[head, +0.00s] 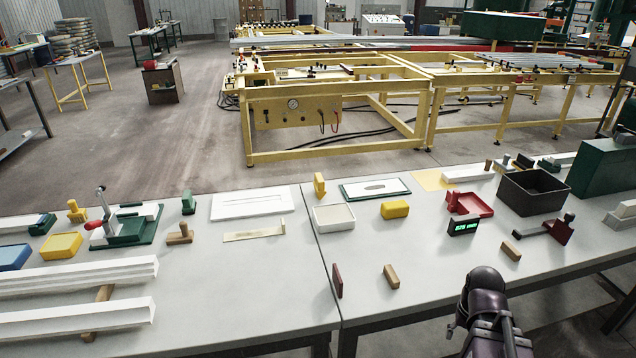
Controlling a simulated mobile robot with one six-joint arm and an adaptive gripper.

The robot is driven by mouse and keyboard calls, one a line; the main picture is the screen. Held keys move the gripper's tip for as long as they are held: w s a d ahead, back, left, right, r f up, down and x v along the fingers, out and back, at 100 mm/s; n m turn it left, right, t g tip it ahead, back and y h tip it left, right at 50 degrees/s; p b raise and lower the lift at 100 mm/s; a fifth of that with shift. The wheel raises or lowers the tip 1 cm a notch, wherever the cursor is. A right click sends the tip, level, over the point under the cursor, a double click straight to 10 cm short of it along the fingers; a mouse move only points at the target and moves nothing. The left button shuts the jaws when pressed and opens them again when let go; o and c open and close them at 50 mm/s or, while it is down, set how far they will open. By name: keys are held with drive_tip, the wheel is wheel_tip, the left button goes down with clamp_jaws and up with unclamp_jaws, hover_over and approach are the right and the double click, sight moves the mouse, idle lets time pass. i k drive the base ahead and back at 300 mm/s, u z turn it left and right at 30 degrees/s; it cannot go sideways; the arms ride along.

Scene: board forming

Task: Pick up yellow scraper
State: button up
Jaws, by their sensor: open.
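Two small upright yellow pieces stand on the white worktable (270,290), and I cannot tell for certain which is the yellow scraper. One yellow piece (320,185) stands near the table's back edge at the middle, just behind a white tray. The other yellow piece (77,211) stands at the left, beside a red-handled clamp on a green base. Part of my dark arm rises at the bottom right, well apart from both. My gripper's fingers do not show.
Near the middle lie a white tray (334,218), a yellow block (395,209) and a brass-coloured strip (254,232). A dark bin (532,192) and a red tray (470,204) stand at the right. White profiles (75,275) lie front left. The front middle left is mostly clear.

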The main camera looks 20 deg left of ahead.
sight(319, 183)
drive_tip(key=u, duration=0.5)
drive_tip(key=i, duration=1.2)
drive_tip(key=u, duration=0.5)
